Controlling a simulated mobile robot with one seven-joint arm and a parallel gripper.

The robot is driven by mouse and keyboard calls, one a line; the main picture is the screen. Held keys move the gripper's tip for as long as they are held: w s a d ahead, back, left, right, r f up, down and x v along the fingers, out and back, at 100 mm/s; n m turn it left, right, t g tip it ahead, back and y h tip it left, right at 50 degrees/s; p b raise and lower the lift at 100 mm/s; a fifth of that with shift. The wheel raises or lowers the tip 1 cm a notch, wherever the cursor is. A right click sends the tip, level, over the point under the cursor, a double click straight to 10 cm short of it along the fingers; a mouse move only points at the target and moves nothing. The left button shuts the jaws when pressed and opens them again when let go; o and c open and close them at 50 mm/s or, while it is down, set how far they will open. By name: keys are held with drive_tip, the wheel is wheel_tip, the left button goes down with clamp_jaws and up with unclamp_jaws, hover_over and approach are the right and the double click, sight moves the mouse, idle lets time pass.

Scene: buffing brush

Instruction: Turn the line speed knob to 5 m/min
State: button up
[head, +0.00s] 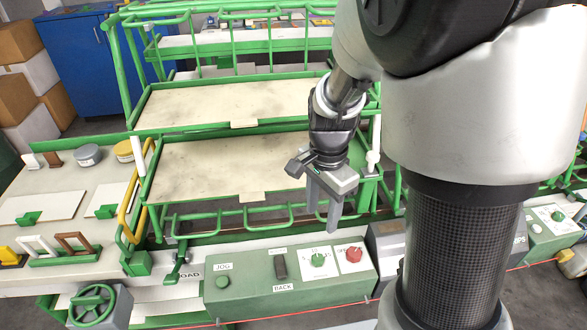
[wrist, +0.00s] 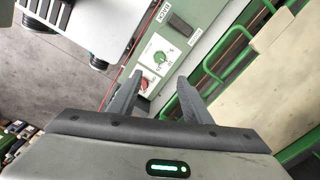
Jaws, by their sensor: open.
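The green knob (head: 318,259) sits on a white scale plate on the green control panel (head: 240,298); I take it as the line speed knob. Its scale marks are too small to read, so I cannot tell its setting. My gripper (head: 322,214) is open and empty, above and behind the panel, apart from the knob. In the wrist view the knob (wrist: 160,58) shows beyond the fingertips, between them in the picture; my gripper (wrist: 157,80) points towards the panel. Nothing hides the knob in either view.
A red knob (head: 353,254) stands just right of the green one. A black switch (head: 280,265) and a green JOG button (head: 222,281) lie to its left. Green rails (head: 240,215) and a beige tray (head: 215,168) are behind the panel. A red cord (head: 290,314) runs along its front.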

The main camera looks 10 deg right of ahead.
sight(318, 258)
wheel_tip(318, 258, down, 17)
drive_tip(key=b, duration=0.4)
drive_tip(key=shift+f, duration=0.15)
drive_tip(key=c, duration=1.1)
drive_tip(key=shift+d, duration=0.1)
drive_tip(key=shift+o, duration=0.2)
drive_tip(key=n+b, duration=0.1)
drive_tip(key=n, duration=0.5)
drive_tip(key=shift+n, duration=0.3)
drive_tip(key=n+b, duration=0.1)
drive_tip(key=n, duration=0.4)
drive_tip(key=shift+n, duration=0.3)
